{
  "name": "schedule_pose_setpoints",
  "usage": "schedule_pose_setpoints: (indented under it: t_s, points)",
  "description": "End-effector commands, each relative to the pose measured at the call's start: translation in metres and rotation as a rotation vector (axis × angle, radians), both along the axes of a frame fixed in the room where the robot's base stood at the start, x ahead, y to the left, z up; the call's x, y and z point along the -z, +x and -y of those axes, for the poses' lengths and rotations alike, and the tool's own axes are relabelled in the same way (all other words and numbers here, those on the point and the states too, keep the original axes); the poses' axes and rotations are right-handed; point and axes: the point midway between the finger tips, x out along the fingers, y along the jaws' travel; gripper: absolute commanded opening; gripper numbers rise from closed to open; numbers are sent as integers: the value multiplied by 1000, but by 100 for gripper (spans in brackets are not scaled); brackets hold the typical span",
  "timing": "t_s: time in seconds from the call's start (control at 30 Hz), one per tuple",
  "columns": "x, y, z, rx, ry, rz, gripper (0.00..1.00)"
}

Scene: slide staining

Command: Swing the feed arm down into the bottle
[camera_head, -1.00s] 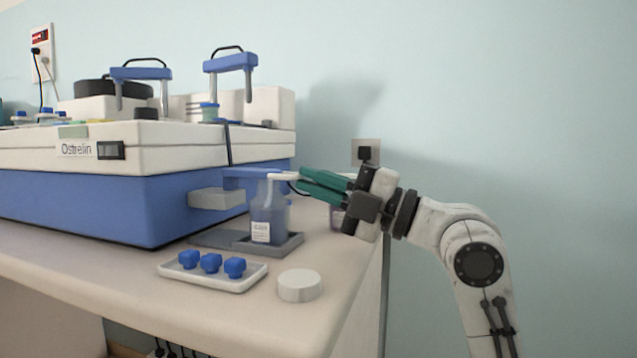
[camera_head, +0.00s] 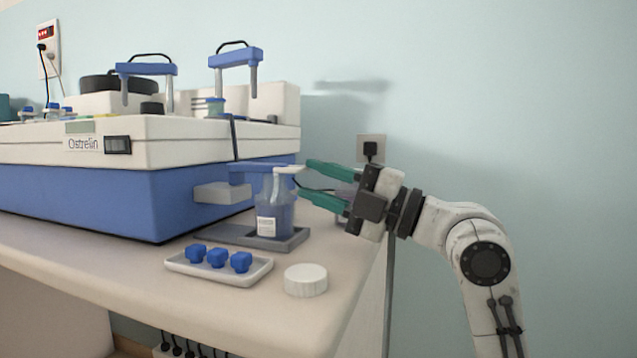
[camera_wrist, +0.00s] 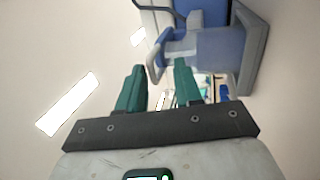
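The feed arm (camera_head: 255,167) is a blue bar reaching right from the machine, with a white end piece (camera_head: 290,169). In the wrist view my gripper (camera_wrist: 159,65) shows spread fingers with nothing held, near the bottle (camera_wrist: 215,50).
The blue and white machine (camera_head: 100,190) fills the left of the bench. In front are a white tray (camera_head: 215,273) with several blue caps and a round white lid (camera_head: 305,280). A dark item behind my gripper is partly hidden. A wall socket (camera_head: 371,148) is behind.

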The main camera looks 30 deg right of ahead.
Motion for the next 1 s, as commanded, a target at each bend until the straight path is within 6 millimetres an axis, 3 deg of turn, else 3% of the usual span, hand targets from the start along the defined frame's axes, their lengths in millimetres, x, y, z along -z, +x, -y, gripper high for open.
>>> schedule_pose_setpoints:
  t_s: [0.53,1.0]
  points:
    - [25,-70,51,1,1,-2,34]
    - [30,-81,58,0,0,-2,34]
